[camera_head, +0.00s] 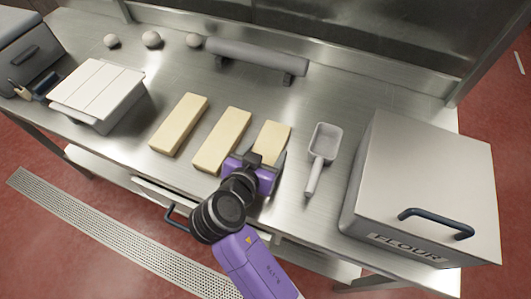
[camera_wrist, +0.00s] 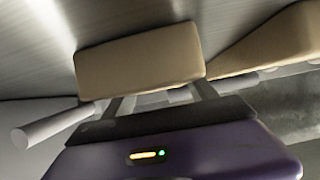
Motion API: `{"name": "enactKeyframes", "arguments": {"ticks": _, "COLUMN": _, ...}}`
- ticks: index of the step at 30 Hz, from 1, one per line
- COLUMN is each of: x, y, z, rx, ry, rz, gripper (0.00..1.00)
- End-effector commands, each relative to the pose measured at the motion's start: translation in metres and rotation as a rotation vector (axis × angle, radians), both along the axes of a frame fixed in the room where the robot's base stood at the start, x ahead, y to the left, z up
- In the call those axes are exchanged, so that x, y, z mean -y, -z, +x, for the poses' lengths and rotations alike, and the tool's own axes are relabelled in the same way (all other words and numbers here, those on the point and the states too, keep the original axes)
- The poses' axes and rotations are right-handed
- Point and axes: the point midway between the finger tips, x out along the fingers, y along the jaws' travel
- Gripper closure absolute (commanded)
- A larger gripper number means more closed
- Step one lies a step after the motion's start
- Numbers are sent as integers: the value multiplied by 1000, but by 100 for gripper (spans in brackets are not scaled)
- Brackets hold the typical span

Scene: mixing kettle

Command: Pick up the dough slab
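Three pale dough slabs lie side by side on the steel table: a left one (camera_head: 179,124), a middle one (camera_head: 223,139) and a right one (camera_head: 272,136). My gripper (camera_head: 262,160) is low at the near end of the right slab and hides part of it. In the wrist view a slab (camera_wrist: 140,58) lies just ahead of my gripper (camera_wrist: 163,97), whose two grey fingers stand apart. The slab reaches past the left finger there. Whether the fingers touch it is unclear. Another slab (camera_wrist: 272,42) shows at the right.
A metal scoop (camera_head: 323,147) lies right of the slabs, its handle close to my gripper. A flour bin (camera_head: 424,170) stands at the right. A lidded container (camera_head: 98,88) is at the left. A rolling pin (camera_head: 256,56) and dough balls (camera_head: 151,39) lie behind.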

Motion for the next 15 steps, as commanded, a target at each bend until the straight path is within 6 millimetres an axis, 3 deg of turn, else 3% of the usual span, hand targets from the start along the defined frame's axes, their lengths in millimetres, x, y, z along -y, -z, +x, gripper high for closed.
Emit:
{"name": "enactKeyframes", "arguments": {"ticks": 1, "x": 0, "y": 0, "z": 0, "rx": 0, "ry": 0, "rz": 0, "gripper": 50}}
{"name": "enactKeyframes", "arguments": {"ticks": 9, "x": 0, "y": 0, "z": 0, "rx": 0, "ry": 0, "rz": 0, "gripper": 100}}
{"name": "enactKeyframes", "arguments": {"ticks": 15, "x": 0, "y": -2, "z": 0, "rx": 2, "ry": 0, "rz": 1, "gripper": 100}}
